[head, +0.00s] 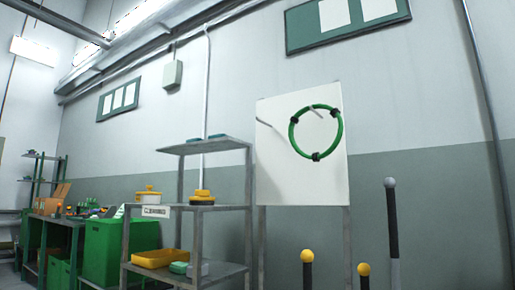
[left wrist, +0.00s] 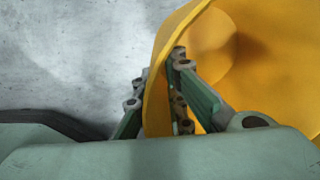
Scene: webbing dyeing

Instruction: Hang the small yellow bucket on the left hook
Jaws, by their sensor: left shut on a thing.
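The small yellow bucket (left wrist: 265,60) fills the upper right of the left wrist view. My left gripper (left wrist: 160,82) is shut on its wall near the rim, one finger on each side. The bucket's full shape and any handle are out of view. In the head view a white board (head: 275,170) stands by the wall. The left hook (head: 268,125) is a thin rod on its left side with nothing hanging on it. A green ring (head: 341,135) hangs at the right hook (head: 316,112). Neither gripper shows in the head view.
A grey metal shelf (head: 228,208) stands left of the board, with a yellow tray (head: 160,258) and pots. Green bins (head: 103,250) are further left. Upright dark rods with yellow knobs (head: 307,256) and a grey knob (head: 390,183) rise in front of and right of the board.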

